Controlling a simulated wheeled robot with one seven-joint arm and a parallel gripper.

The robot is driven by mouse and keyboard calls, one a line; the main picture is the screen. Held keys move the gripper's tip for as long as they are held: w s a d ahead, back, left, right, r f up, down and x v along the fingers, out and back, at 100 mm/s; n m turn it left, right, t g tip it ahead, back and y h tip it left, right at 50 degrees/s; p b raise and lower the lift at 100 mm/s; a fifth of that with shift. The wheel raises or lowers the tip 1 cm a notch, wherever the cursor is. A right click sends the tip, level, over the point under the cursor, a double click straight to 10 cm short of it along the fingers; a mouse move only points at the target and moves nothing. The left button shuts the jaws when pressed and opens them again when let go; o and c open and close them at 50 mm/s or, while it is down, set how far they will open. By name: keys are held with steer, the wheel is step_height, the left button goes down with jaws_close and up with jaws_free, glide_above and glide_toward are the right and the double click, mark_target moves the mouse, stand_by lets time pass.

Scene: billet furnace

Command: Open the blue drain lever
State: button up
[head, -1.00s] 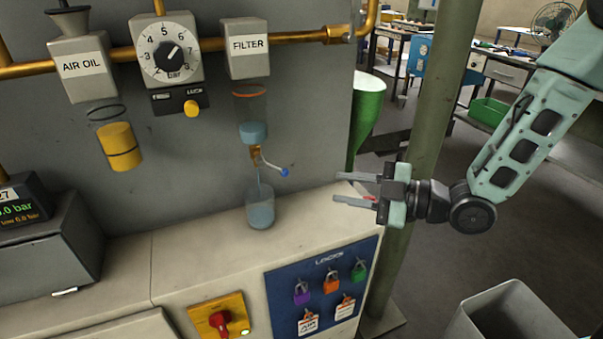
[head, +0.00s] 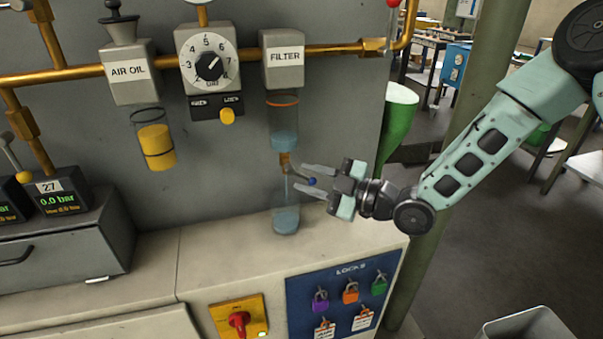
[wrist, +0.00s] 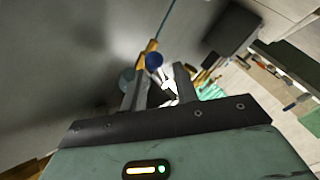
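The drain lever with its blue knob (head: 312,181) sticks out to the right from the brass drain under the filter bowl (head: 284,125). My gripper (head: 303,178) is open in front of the wall unit, its two fingers pointing left, one above and one below the knob in the head view. In the wrist view the blue knob (wrist: 153,61) appears between the two finger ends. I cannot tell whether a finger touches it. A clear jar (head: 286,219) with bluish liquid stands below the drain, and a thin line, perhaps liquid, runs down to it.
The air oil bowl (head: 156,147) and pressure dial (head: 207,66) hang to the left. A red switch (head: 239,321) and a blue lock board (head: 346,295) are on the bench front. A green funnel-shaped container (head: 398,118) and a post (head: 470,110) stand right.

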steer(key=shift+x, duration=1.2)
jaws_close()
